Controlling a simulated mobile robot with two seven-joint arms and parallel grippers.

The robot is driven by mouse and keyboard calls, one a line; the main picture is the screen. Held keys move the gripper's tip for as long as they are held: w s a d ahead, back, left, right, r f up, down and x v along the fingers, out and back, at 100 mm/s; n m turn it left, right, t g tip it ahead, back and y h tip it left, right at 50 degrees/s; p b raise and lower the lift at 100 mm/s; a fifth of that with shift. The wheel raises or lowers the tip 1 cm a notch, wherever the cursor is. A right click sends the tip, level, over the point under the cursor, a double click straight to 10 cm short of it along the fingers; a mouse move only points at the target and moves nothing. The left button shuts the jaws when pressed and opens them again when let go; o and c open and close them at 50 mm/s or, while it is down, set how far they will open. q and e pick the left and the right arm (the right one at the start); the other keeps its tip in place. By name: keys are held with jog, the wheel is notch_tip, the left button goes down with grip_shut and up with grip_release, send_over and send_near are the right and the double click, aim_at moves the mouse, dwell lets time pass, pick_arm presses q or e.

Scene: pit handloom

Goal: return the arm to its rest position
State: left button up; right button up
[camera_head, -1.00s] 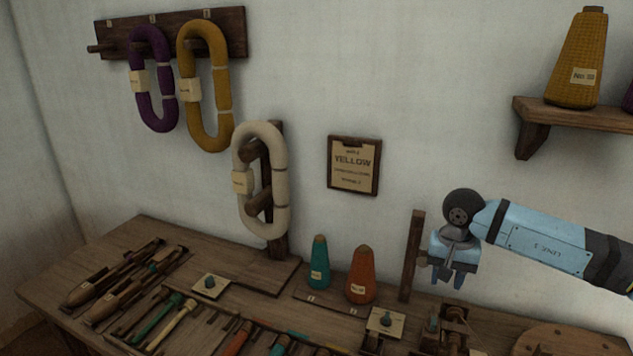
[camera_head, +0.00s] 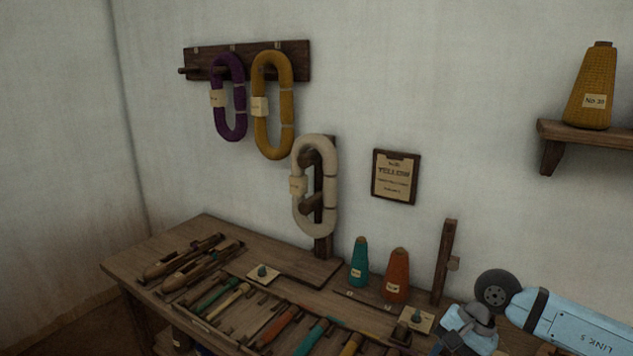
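My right arm comes in from the right, and its gripper (camera_head: 452,345) is low at the bottom right of the head view, over the front right part of the bench. Its fingers are cut off or too dark to make out, so I cannot tell whether it is open. My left gripper is not in view. The wooden bench (camera_head: 150,240) lies below the wall. A teal cone (camera_head: 358,264) and an orange cone (camera_head: 397,276) stand on it, left of my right gripper and apart from it.
An upright wooden post (camera_head: 444,262) stands just left of my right wrist. A cream skein (camera_head: 329,222) hangs on a stand. Purple (camera_head: 238,120) and yellow (camera_head: 287,105) skeins hang on a wall rack. Shuttles (camera_head: 205,265) and several tools lie on the bench. A shelf (camera_head: 590,135) holds a yellow cone (camera_head: 592,75).

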jog(key=s+a+r+m+t+y, duration=0.3)
jog(key=s+a+m+t+y, duration=0.2)
jog(key=a+m+y, duration=0.6)
jog(key=s+a+r+m+t+y, duration=0.35)
jog(key=s+a+m, duration=0.3)
jog(key=m, duration=0.85)
jog(key=s+d+f+m+t+h, duration=0.1)
jog(key=s+d+f+m+h, duration=0.35)
jog(key=m, duration=0.75)
jog(key=s+d+f+m+t+h, duration=0.25)
jog(key=f+m+h, duration=0.45)
jog(key=m, duration=0.5)
jog(key=s+d+f+m+t+h, duration=0.1)
jog(key=s+d+f+m+h, duration=0.25)
jog(key=f+m, duration=0.6)
pick_arm(q)
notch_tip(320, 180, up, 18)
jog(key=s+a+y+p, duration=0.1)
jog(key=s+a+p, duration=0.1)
jog(key=p, duration=2.7)
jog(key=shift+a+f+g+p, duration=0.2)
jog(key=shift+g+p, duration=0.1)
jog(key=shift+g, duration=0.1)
pick_arm(e)
jog(key=d+r+m+h, duration=0.1)
jog(key=d+r, duration=0.2)
jog(key=r, duration=1.7)
jog(key=shift+s+g, duration=0.3)
jog(key=shift+g, duration=0.1)
